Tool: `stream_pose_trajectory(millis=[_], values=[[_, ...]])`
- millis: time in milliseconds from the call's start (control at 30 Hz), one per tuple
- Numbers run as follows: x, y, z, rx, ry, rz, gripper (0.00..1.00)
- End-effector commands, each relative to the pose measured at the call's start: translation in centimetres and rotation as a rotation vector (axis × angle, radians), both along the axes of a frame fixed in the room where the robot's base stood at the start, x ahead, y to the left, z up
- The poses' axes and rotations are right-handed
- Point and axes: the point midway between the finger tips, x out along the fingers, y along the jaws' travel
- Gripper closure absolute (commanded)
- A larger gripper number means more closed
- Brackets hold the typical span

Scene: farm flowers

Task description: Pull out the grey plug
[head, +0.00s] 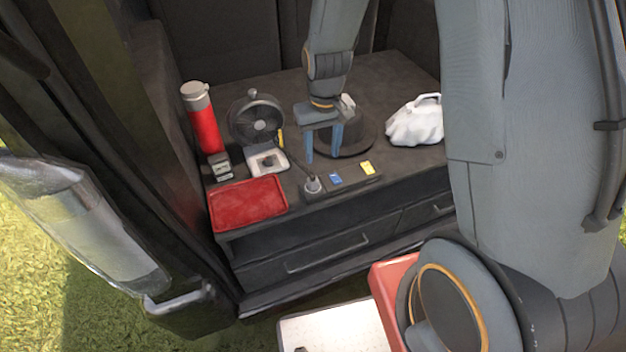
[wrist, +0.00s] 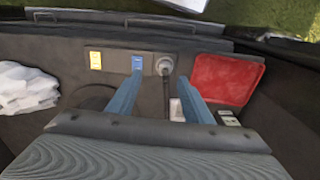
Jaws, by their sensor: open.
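The grey plug (head: 313,184) stands in a dark strip (head: 351,184) near the front edge of the counter, and a dark cable runs back from it. In the wrist view the round grey plug (wrist: 164,65) lies just beyond the fingertips, between their lines and nearer the right one. My gripper (head: 323,158) is open and empty, its blue fingers pointing down above the counter, behind and to the right of the plug. It also shows in the wrist view (wrist: 159,83). The fingers are apart from the plug.
A blue piece (head: 336,178) and a yellow piece (head: 367,167) sit on the strip, right of the plug. A red tray (head: 248,204) lies to its left. Behind are a fan (head: 256,122), a red bottle (head: 203,122) and a dark hat-like object (head: 352,143). A white bag (head: 414,124) lies right.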

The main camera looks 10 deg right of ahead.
Motion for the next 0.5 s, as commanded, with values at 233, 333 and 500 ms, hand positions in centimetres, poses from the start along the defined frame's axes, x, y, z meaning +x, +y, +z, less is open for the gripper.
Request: stream_pose_trajectory(millis=[233,333,500], values=[[1.8,1.5,-3.7,-0.004,0.027,0.036,0.54],[2.1,1.8,-4.5,-0.004,0.031,0.043,0.54],[2.4,2.0,-5.1,-0.004,0.033,0.047,0.54]])
